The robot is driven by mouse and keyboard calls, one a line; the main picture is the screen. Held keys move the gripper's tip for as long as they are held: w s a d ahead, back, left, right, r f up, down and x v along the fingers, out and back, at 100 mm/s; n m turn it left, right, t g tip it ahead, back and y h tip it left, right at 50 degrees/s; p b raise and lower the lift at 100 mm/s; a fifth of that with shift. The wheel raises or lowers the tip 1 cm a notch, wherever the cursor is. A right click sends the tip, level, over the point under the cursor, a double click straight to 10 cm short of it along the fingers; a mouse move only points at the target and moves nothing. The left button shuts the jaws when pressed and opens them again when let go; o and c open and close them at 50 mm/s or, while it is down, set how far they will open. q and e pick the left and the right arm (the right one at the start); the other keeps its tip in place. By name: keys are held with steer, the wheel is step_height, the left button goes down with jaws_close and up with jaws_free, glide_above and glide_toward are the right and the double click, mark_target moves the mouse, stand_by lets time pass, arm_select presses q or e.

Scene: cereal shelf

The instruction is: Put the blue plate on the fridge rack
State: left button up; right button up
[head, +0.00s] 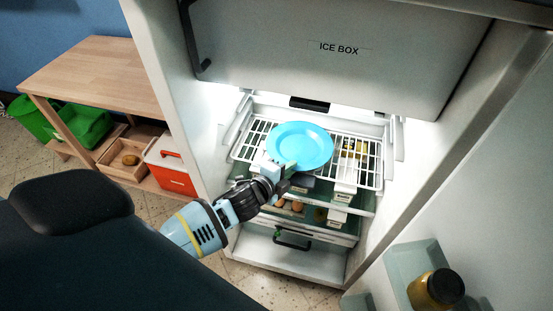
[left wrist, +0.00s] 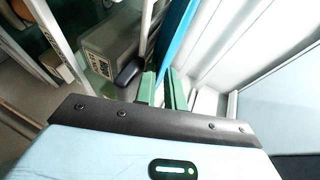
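The blue plate (head: 300,146) is over the white wire fridge rack (head: 362,178) inside the open fridge. It looks about level in the head view; I cannot tell whether its underside touches the wires. My left gripper (head: 282,168) is at the plate's near rim, shut on it. In the left wrist view the plate (left wrist: 180,28) shows as a blue strip running between the green fingers (left wrist: 163,90). My right gripper is not in view.
The ice box door (head: 335,60) is closed above the rack. Fridge walls stand close on both sides. Below are shelves with food and a drawer (head: 290,250). A jar (head: 437,289) sits in the door bin at right. A wooden table (head: 95,72) stands at left.

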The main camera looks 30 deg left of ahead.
arm_select(q)
steer(key=p+v, duration=0.1)
steer(key=v, duration=1)
steer(key=shift+s, duration=0.1)
steer(key=s+d+f+n+g, duration=0.2)
steer(key=s+f+n, duration=0.2)
steer(key=s, duration=0.8)
steer(key=s+d+f+n+g, duration=0.2)
steer(key=s+n, duration=0.5)
steer(key=s, duration=0.5)
steer(key=s+d+f+n+g, duration=0.2)
steer(key=s+f+n+g, duration=0.2)
steer(key=s, duration=0.9)
step_height(320, 180, down, 2)
steer(key=shift+d+f+n, duration=0.1)
steer(key=shift+d+n, duration=0.05)
steer(key=shift+n, duration=0.55)
steer(key=shift+s, duration=0.1)
